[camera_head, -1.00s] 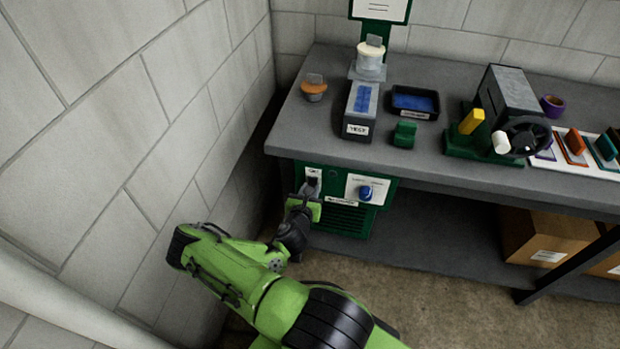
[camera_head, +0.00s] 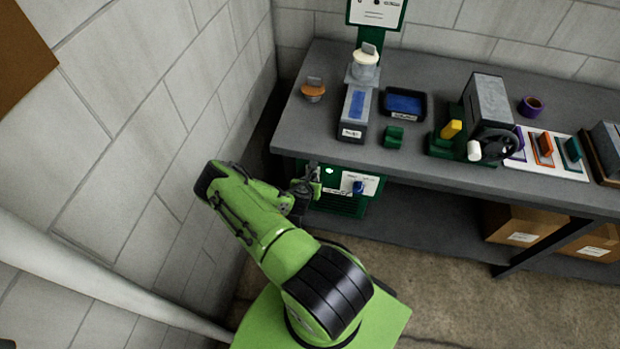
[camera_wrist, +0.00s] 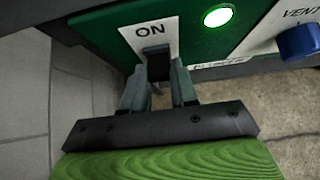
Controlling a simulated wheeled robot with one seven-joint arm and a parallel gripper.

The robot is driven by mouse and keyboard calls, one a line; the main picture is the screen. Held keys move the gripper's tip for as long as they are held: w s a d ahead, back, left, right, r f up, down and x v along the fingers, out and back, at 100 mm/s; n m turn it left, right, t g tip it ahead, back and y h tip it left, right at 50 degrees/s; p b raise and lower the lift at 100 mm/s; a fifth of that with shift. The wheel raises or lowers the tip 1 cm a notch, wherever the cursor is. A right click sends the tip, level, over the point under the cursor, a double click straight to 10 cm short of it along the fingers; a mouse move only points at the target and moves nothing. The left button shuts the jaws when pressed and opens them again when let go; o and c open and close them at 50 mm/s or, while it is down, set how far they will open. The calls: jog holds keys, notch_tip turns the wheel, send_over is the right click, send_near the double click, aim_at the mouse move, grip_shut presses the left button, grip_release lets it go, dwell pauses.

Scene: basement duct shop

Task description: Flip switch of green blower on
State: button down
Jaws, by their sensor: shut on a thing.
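The green blower (camera_head: 345,204) is mounted under the left end of the workbench. Its green front panel (camera_wrist: 195,42) fills the top of the wrist view. The dark switch (camera_wrist: 157,64) sits on a white plate (camera_wrist: 148,30), just below the label "ON". A round green light (camera_wrist: 217,16) beside it is lit; the glow also shows in the head view. My gripper (camera_wrist: 159,85) is at the switch, its two fingers shut on it. The fingers and their shadow hide part of the switch.
A blue knob (camera_wrist: 299,42) marked "VENT" is right of the light. The workbench (camera_head: 420,160) overhangs the blower and carries several items. A block wall (camera_head: 150,120) stands close on the left. Cardboard boxes (camera_head: 525,222) sit on the lower shelf at right.

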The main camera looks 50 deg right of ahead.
dwell(0.3)
jog(key=c, duration=0.9)
grip_release()
jog(key=v, duration=1.6)
jog(key=shift+b, duration=0.3)
jog(key=shift+d+f, duration=0.1)
